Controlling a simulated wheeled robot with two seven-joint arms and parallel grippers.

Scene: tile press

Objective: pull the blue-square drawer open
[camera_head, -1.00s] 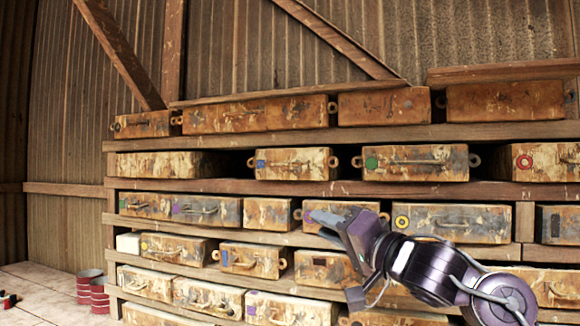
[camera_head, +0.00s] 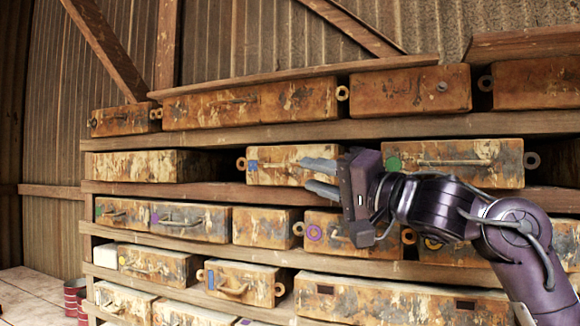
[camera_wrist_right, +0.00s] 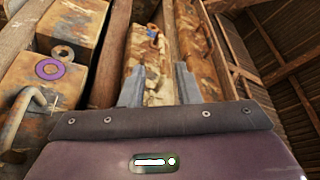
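The blue-square drawer (camera_head: 283,173) is a rusty, cream-flecked box front in the second row from the top, with a small blue mark (camera_head: 252,166) at its left end and a ring beside it. My right gripper (camera_head: 320,177) is open and empty in front of the drawer's right part, one finger above the other. The fingers and wrist hide the drawer's right end. In the right wrist view, the gripper (camera_wrist_right: 160,88) points at the worn drawer front (camera_wrist_right: 151,70), with the blue mark (camera_wrist_right: 153,33) farther off. I cannot tell whether the fingers touch it. My left gripper is not in view.
A green-marked drawer (camera_head: 455,152) stands to the right in the same row, and a purple-ring drawer (camera_head: 345,222) is below. Wooden shelf boards (camera_head: 200,189) run between the rows. Red cans (camera_head: 74,292) stand on the floor at far left.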

